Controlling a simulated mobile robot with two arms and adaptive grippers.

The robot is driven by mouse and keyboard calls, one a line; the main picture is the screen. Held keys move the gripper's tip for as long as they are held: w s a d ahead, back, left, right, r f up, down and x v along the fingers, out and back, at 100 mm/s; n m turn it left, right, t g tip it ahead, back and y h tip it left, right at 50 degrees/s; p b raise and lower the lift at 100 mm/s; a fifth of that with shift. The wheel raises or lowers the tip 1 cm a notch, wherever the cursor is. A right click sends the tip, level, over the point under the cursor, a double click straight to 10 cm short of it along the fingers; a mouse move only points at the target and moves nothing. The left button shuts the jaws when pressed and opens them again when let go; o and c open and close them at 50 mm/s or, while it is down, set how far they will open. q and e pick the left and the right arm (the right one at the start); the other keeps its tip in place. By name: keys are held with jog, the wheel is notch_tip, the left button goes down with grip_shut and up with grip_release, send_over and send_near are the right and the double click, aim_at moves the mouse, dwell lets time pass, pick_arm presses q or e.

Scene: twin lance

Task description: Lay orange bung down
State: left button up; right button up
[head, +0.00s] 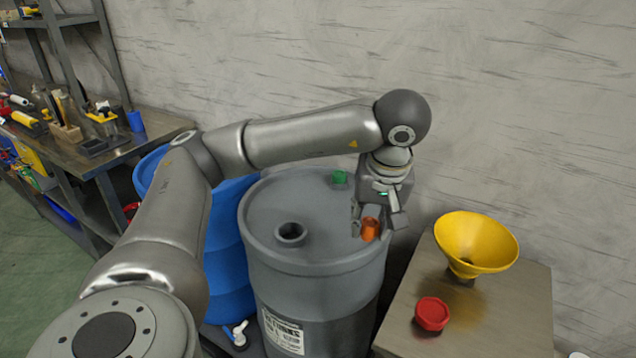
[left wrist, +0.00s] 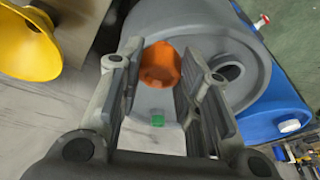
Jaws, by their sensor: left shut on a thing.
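The orange bung (head: 370,229) is at the right edge of the grey drum's lid in the head view. My left gripper (head: 376,225) points down there and is shut on the bung. In the left wrist view the bung (left wrist: 160,65) sits between the fingertips of my left gripper (left wrist: 161,75). I cannot tell whether the bung touches the lid or hangs just above it. The grey drum (head: 330,245) has a dark, open, collared hole (head: 291,234) toward the front left of its lid. My right gripper is not in view.
A green cap (head: 339,177) sits at the lid's back. A yellow funnel (head: 476,243) and a red cap (head: 432,314) stand on the metal table (head: 515,305) at right. A blue drum (head: 228,240) stands left of the grey one. The lid's middle is clear.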

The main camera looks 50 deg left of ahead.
pick_arm(q)
jog(key=a+r+t, duration=0.2)
jog(key=a+r, duration=0.1)
jog(key=a, duration=0.2)
jog(key=shift+m, duration=0.3)
jog(key=w+a+f, duration=0.4)
jog(key=w+a+f+p, duration=0.1)
jog(key=w+a+f, duration=0.3)
jog(key=a+f, duration=0.1)
jog(key=shift+w+a, duration=0.25)
jog(key=shift+w, duration=0.1)
jog(key=shift+w+a+f, duration=0.1)
jog(key=shift+f, duration=0.05)
jog(key=shift+w+a+f+p, duration=0.15)
jog(key=shift+f+p, duration=0.15)
jog(key=shift+f, duration=0.65)
jog(key=shift+w+a+f+p, duration=0.1)
jog(key=shift+f+p, duration=0.15)
jog(key=shift+f, duration=0.7)
jog(key=o, duration=1)
jog(key=shift+o, duration=0.2)
